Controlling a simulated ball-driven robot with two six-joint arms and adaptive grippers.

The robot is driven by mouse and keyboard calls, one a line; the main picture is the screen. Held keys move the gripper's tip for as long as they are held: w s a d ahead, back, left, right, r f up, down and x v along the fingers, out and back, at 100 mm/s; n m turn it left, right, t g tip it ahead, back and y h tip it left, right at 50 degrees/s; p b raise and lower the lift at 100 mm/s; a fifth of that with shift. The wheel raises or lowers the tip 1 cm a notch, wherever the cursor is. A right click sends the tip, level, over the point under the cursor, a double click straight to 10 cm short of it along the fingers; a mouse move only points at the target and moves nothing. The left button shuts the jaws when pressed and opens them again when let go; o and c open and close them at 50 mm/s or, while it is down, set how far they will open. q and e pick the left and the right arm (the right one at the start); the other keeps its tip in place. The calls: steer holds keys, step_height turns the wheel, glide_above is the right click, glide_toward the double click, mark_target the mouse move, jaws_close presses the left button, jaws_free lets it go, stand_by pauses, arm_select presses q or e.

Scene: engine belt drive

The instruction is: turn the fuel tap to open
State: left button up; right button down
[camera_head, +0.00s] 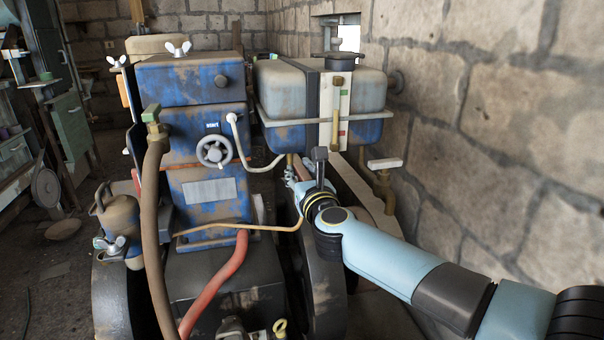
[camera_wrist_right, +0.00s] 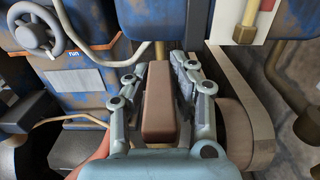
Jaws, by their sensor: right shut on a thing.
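The fuel tap's brown lever (camera_wrist_right: 159,105) is between the two fingers of my right gripper (camera_wrist_right: 159,88) in the wrist view. The gripper is shut on the lever, which lies lengthwise between the fingers. A brass stem (camera_wrist_right: 159,50) shows just beyond the lever, under the tank. In the head view my right gripper (camera_head: 294,176) is below the blue and grey fuel tank (camera_head: 284,92), beside the engine block. My wrist hides most of the tap there. My left gripper is not in view.
The blue engine block (camera_head: 205,140) with its handwheel (camera_head: 214,151) stands left of the gripper. A thin brass pipe (camera_head: 255,228) and a red hose (camera_head: 222,280) run nearby. Another valve with a pale handle (camera_head: 385,164) is to the right. A stone wall (camera_head: 500,130) bounds the right side.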

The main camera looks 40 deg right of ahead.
steer(key=c, duration=1.2)
jaws_free()
steer(key=shift+a, duration=0.1)
steer(key=shift+o, duration=0.2)
steer(key=v, duration=1.2)
